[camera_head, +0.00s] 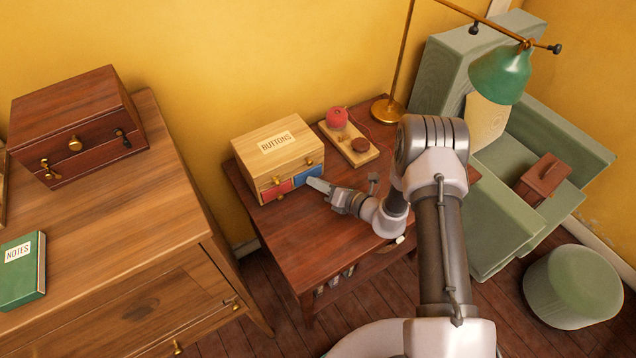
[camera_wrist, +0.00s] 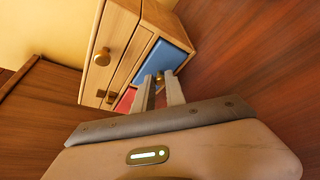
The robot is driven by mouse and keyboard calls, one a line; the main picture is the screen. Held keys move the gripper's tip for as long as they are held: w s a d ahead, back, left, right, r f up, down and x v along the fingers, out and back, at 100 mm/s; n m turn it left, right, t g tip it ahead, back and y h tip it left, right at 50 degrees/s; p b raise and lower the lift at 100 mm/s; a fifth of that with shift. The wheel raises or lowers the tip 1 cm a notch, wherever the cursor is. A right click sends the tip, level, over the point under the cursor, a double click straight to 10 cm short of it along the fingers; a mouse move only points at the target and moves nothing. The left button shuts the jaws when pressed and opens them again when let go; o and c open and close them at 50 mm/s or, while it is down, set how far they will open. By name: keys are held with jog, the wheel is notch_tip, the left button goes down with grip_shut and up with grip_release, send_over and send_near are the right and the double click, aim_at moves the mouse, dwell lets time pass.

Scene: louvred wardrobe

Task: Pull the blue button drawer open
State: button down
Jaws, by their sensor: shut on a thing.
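The wooden button box (camera_head: 277,147), labelled BUTTONS, stands on the small reddish table. Low on its front are a red drawer (camera_head: 275,192) and, to its right, the blue drawer (camera_head: 307,175). The blue drawer front also shows in the wrist view (camera_wrist: 165,57), with a small brass knob (camera_wrist: 160,76) at its lower edge. My gripper (camera_head: 316,183) is at the blue drawer front. In the wrist view its fingertips (camera_wrist: 161,80) are shut on the brass knob, which they partly hide. I cannot tell whether the blue drawer stands slightly out.
A tray (camera_head: 352,150) with a red pincushion-like ball (camera_head: 337,118) sits behind my gripper on the table. A brass lamp (camera_head: 388,110) with a green shade stands at the back. The dresser (camera_head: 140,215) is left. Bare tabletop (camera_head: 290,235) lies in front of the box.

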aim_at(336, 215)
jog(key=s+d, duration=0.1)
jog(key=s, duration=0.1)
jog(key=s+d+p, duration=0.1)
jog(key=s+d, duration=0.1)
jog(key=s, duration=0.1)
jog(key=s+d+p, duration=0.1)
jog(key=s+d, duration=0.1)
jog(key=s, duration=0.1)
jog(key=shift+d, duration=0.25)
jog(key=c, duration=1.6)
grip_release()
jog(key=shift+c, duration=0.2)
jog(key=p+v, duration=0.4)
jog(key=v, duration=1.3)
jog(key=shift+d, duration=0.2)
